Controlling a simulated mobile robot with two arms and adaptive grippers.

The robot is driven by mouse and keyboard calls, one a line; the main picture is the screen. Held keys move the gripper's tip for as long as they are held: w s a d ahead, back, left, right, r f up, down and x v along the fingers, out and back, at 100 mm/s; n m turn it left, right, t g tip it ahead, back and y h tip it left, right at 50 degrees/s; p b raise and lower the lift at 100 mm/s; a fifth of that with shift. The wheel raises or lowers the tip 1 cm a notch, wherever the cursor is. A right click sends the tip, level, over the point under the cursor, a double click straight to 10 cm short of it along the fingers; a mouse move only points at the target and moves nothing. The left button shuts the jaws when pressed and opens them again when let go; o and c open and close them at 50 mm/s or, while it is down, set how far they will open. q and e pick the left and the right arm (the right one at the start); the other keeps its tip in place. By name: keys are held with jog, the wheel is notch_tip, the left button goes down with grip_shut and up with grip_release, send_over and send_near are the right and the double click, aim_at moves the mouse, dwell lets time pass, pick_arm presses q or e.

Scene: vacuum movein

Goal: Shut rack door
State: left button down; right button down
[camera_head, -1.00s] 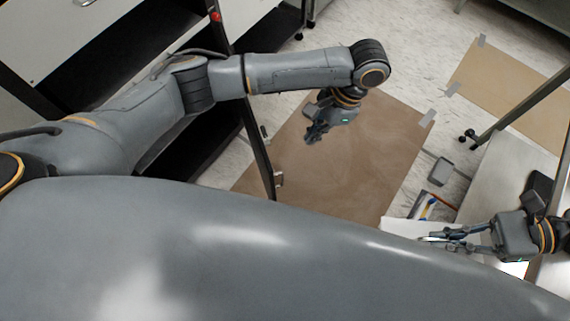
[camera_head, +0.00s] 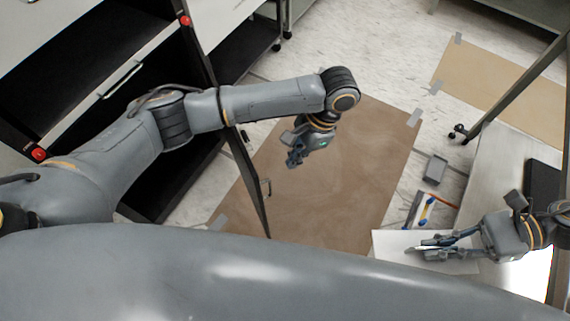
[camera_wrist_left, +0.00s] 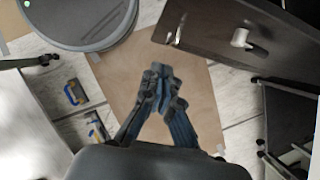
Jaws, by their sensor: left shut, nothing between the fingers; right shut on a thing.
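The rack (camera_head: 105,75) with dark shelves stands at the left in the head view. Its door (camera_head: 250,180) shows nearly edge-on as a thin dark panel, standing open over the brown floor sheet. A small handle (camera_head: 266,188) sticks out from it. In the left wrist view a dark panel (camera_wrist_left: 215,20), seemingly the door, carries a pale handle (camera_wrist_left: 240,38). My left gripper (camera_head: 293,160) is shut and empty, right of the door and apart from it; its fingers (camera_wrist_left: 160,88) meet in the wrist view. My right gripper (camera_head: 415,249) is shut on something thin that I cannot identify.
A brown sheet (camera_head: 335,185) is taped to the floor. A grey block (camera_head: 435,169) and a blue-and-orange item (camera_head: 424,208) lie right of it. A light table (camera_head: 500,165) stands at the right, and a white sheet (camera_head: 392,247) is under my right gripper.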

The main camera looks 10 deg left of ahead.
jog(key=shift+f, duration=0.1)
jog(key=shift+r, duration=0.4)
jog(key=shift+r+p, duration=0.1)
jog(key=shift+p, duration=0.25)
pick_arm(q)
jog(key=s+a+f, duration=0.4)
jog(key=a+f, duration=0.1)
jog(key=f, duration=0.2)
jog(key=shift+a+f, duration=0.3)
jog(key=shift+a, duration=0.1)
jog(key=shift+s+a, duration=0.1)
jog(key=shift+s, duration=0.05)
